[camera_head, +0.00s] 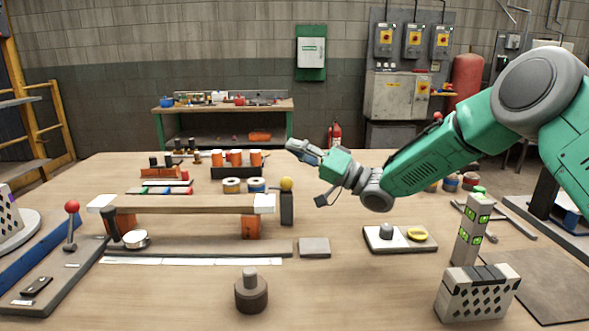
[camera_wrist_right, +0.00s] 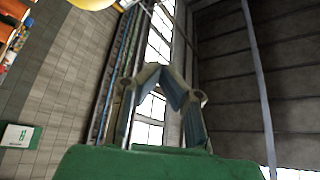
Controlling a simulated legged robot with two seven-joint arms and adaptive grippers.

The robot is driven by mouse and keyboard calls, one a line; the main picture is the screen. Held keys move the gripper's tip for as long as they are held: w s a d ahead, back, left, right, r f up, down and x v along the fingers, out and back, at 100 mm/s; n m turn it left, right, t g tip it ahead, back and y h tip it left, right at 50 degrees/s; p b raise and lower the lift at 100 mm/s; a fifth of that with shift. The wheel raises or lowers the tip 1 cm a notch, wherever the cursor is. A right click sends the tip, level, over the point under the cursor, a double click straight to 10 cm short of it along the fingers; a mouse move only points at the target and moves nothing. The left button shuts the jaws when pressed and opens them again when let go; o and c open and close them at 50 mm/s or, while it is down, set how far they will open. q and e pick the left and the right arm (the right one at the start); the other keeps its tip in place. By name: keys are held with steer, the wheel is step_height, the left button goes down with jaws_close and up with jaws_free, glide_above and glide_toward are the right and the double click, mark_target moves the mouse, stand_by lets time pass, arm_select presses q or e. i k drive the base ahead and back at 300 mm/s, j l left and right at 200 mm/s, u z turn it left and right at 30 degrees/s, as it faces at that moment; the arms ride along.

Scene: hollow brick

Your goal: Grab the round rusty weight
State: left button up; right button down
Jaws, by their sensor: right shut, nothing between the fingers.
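The round rusty weight (camera_head: 251,294), a brown cylinder with a narrower grey knob on top, stands upright near the front middle of the table. My right gripper (camera_head: 300,150) is in the air above the far middle of the table, pointing left, well behind and above the weight. Its fingers are shut and empty; they also show in the right wrist view (camera_wrist_right: 162,78), against the wall and windows. The weight does not show in the right wrist view. My left gripper is not in view.
A hollow patterned brick (camera_head: 478,293) and a block with green lights (camera_head: 471,232) stand at the right. A beam on orange supports (camera_head: 185,210) and a yellow ball on a post (camera_head: 287,190) stand behind the weight. The table around the weight is clear.

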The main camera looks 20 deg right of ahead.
mark_target(250, 290)
steer(key=k+j, duration=0.2)
steer(key=k, duration=0.3)
steer(key=k+j, duration=0.25)
steer(key=k, duration=0.2)
